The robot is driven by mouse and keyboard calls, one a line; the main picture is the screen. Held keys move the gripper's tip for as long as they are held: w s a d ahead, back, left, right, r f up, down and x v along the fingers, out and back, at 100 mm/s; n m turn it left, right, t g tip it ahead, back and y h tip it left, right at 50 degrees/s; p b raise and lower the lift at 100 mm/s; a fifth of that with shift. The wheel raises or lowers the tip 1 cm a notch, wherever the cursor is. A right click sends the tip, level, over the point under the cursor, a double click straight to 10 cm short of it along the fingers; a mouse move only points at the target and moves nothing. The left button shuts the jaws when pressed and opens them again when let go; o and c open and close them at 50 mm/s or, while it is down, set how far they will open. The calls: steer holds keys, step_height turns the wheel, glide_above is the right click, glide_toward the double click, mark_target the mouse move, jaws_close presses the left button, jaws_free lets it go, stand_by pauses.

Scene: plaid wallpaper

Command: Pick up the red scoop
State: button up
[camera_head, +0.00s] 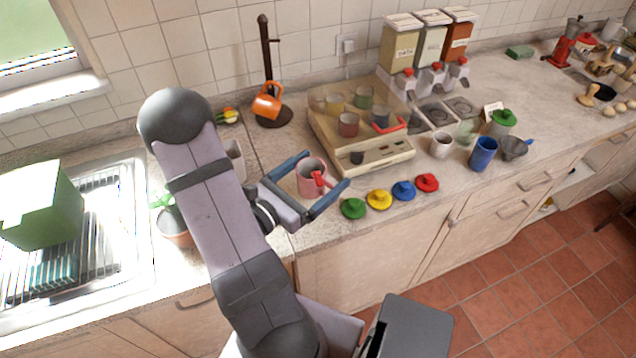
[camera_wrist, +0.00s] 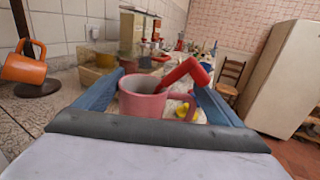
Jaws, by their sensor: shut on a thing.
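A pink mug (camera_head: 308,176) is between the blue fingers of my gripper (camera_head: 329,168), near the counter's front edge. In the wrist view the mug (camera_wrist: 142,103) stands upright between the fingertips (camera_wrist: 158,80), its handle towards the right finger. A red, thick handle-like piece (camera_wrist: 186,73), seemingly the red scoop, sticks up from the mug's rim and leans right. It also shows in the head view (camera_head: 319,178). Its lower end is hidden in or behind the mug. My gripper is shut on the mug; whether a finger also touches the red piece I cannot tell.
A beige tray unit (camera_head: 400,160) with cups stands behind. An orange mug (camera_head: 267,102) hangs on a stand. A potted plant (camera_head: 174,228) is left.

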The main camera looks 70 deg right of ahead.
steer(key=r+b, duration=0.1)
steer(key=w+r+b, duration=0.1)
steer(key=shift+d+r, duration=0.1)
steer(key=shift+r, duration=0.25)
steer(key=shift+s+a+r+m+g+y, duration=0.5)
steer(key=shift+s+a+m+g+y, duration=1.45)
steer(key=shift+s+m+g, duration=0.9)
steer(key=shift+n+g, duration=0.35)
steer(key=shift+n, duration=0.2)
steer(key=shift+w+d+f, duration=0.1)
steer(key=shift+w+f, duration=0.05)
steer(key=shift+f, duration=1.3)
steer(key=shift+w+d+f, duration=0.1)
steer(key=shift+f, duration=1.35)
steer(key=shift+a+f, duration=0.1)
steer(key=shift+f, duration=1.95)
steer(key=shift+f, duration=0.1)
